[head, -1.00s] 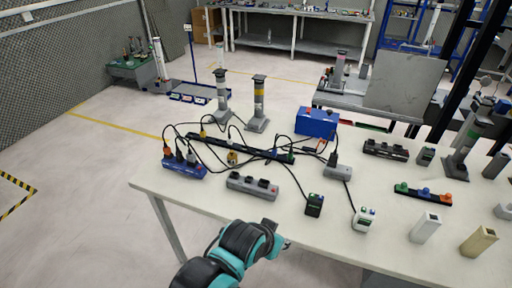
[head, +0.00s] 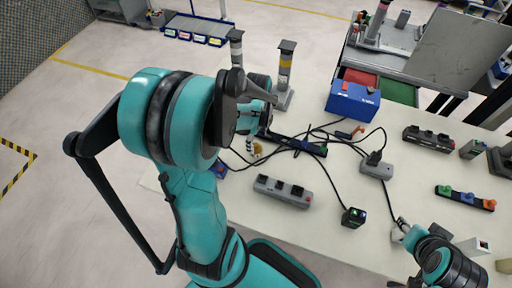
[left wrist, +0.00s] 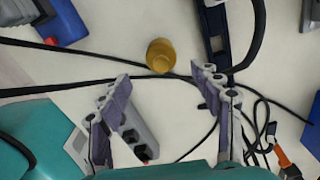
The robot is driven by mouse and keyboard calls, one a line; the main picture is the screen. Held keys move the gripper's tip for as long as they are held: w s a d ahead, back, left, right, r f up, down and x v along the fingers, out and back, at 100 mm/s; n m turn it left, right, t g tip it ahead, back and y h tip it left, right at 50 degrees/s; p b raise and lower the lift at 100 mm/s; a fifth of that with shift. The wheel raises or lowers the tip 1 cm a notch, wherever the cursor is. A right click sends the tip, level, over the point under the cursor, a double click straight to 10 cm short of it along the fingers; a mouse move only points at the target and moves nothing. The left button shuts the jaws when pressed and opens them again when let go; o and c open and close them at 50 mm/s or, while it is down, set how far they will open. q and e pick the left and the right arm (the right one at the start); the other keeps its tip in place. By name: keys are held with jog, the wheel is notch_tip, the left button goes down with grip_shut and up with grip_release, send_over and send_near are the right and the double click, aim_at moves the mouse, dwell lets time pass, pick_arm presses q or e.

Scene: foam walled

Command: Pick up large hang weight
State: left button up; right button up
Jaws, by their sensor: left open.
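A brass-coloured round weight (left wrist: 160,55) stands on the white table in the left wrist view, beyond and between my left fingertips. In the head view the weight (head: 256,149) is a small yellowish shape, partly hidden by my left gripper (head: 248,146). That gripper is open in the left wrist view (left wrist: 162,80), with its two fingers spread wide and nothing between them.
Black cables run across the table (head: 330,230) around the weight. A grey power strip (head: 283,191) lies in front of it, a dark strip (head: 300,146) behind. A blue box (head: 352,100) and a grey adapter (head: 376,169) stand to the right. Bare tabletop shows at the front.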

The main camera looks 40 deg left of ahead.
aim_at(256, 144)
pick_arm(q)
notch_tip(256, 144, down, 3)
jog(key=shift+r+b, duration=0.1)
jog(key=shift+b, duration=0.5)
jog(key=f+b, duration=0.1)
jog(key=f, duration=0.1)
jog(key=f+b, duration=0.1)
jog(key=shift+w+a+f, duration=0.1)
jog(key=shift+a+f, duration=0.3)
jog(key=shift+f, duration=0.4)
jog(key=shift+r, duration=0.1)
jog(key=shift+c, duration=0.6)
grip_shut()
